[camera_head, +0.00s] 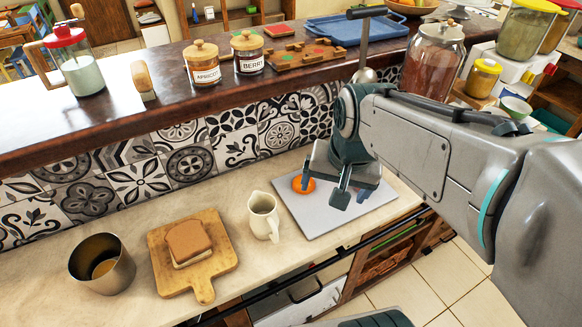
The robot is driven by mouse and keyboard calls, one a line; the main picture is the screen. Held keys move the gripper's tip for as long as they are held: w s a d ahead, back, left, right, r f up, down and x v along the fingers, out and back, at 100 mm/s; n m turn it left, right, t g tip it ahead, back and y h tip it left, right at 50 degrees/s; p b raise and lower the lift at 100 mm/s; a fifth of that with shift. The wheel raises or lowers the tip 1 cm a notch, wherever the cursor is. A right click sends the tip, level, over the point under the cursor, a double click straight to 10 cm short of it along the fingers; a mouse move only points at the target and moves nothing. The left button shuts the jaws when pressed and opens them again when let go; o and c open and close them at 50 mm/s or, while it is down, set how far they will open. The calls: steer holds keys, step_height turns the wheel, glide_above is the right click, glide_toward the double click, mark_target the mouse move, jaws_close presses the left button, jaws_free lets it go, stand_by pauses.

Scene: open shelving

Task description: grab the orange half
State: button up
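The orange half (303,184) sits near the back left part of a light grey board (317,218) on the lower counter. My gripper (324,187) hangs low over the board, just right of the orange half. Its fingers look spread apart, with one close to the orange half and the other farther right. Part of the orange half's upper side is hidden by the near finger. I cannot tell whether that finger touches it. Nothing shows between the fingers.
A cream pitcher (264,216) stands just left of the board. Farther left are a wooden board (219,263) with a sandwich (187,240) and a metal cup (101,266). The tiled wall and raised ledge, with jars (202,64), rise behind.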

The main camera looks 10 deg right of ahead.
steer(key=w+f+m+g, duration=0.2)
steer(key=w+f+m, duration=0.3)
steer(key=w+m, duration=0.7)
steer(key=w+f+m+g, duration=0.1)
steer(key=w+f+m, duration=0.4)
steer(key=w+m, duration=0.7)
step_height(320, 180, down, 8)
steer(key=shift+r, duration=0.15)
steer(key=shift+a+f+p, duration=0.15)
steer(key=shift+f+p, duration=0.85)
steer(key=shift+f, duration=1.6)
steer(key=c, duration=1.1)
